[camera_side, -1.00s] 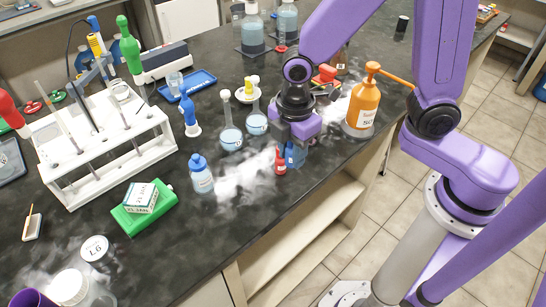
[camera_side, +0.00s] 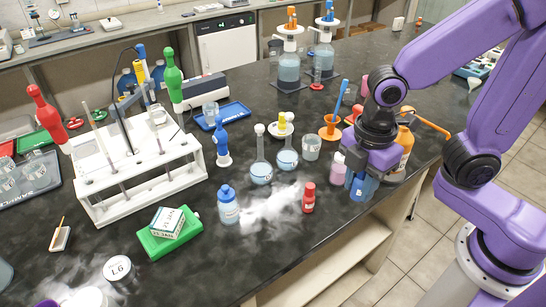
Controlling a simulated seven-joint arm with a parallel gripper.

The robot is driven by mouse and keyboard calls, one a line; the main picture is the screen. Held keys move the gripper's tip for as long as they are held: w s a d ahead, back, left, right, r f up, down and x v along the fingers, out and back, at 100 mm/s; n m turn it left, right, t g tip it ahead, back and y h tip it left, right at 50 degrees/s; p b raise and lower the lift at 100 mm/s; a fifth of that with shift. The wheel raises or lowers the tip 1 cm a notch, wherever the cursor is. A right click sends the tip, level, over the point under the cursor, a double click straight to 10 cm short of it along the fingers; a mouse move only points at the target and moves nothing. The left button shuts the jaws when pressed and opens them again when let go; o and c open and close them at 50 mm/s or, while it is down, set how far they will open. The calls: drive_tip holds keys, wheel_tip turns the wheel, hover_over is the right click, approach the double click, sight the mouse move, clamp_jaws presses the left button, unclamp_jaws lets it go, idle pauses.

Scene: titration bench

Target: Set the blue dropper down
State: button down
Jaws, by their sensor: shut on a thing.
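My gripper (camera_side: 364,180) is shut on the blue dropper (camera_side: 362,190) near the front edge of the bench, at the right. The jaws hide the upper part of the dropper, and only its blue lower part shows below them. I cannot tell whether its base touches the bench top. A small red bottle (camera_side: 309,198) stands upright to the left of it, apart from it.
A pink-white bottle (camera_side: 339,168) stands close to the left of my gripper. Flasks (camera_side: 287,156) and a beaker (camera_side: 311,148) stand further back left. The dark bench (camera_side: 330,230) is clear in front of the red bottle.

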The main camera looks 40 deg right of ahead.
wheel_tip(320, 180, up, 3)
drive_tip(key=shift+f, duration=0.1)
drive_tip(key=w+a+r, duration=0.1)
drive_tip(key=w, duration=0.8)
drive_tip(key=w+a+r, duration=0.1)
drive_tip(key=w, duration=0.7)
drive_tip(key=w+a, duration=0.1)
drive_tip(key=w, duration=0.8)
drive_tip(key=shift+w+a+r, duration=0.25)
drive_tip(key=shift+w+r, duration=0.05)
drive_tip(key=shift+r, duration=0.1)
drive_tip(key=w+d+f, duration=0.3)
drive_tip(key=w+d, duration=0.3)
drive_tip(key=w, duration=0.4)
wheel_tip(320, 180, down, 13)
drive_tip(key=shift+d, duration=0.15)
drive_tip(key=shift+w+f, duration=0.1)
drive_tip(key=shift+f, duration=2.25)
drive_tip(key=shift+f, duration=0.1)
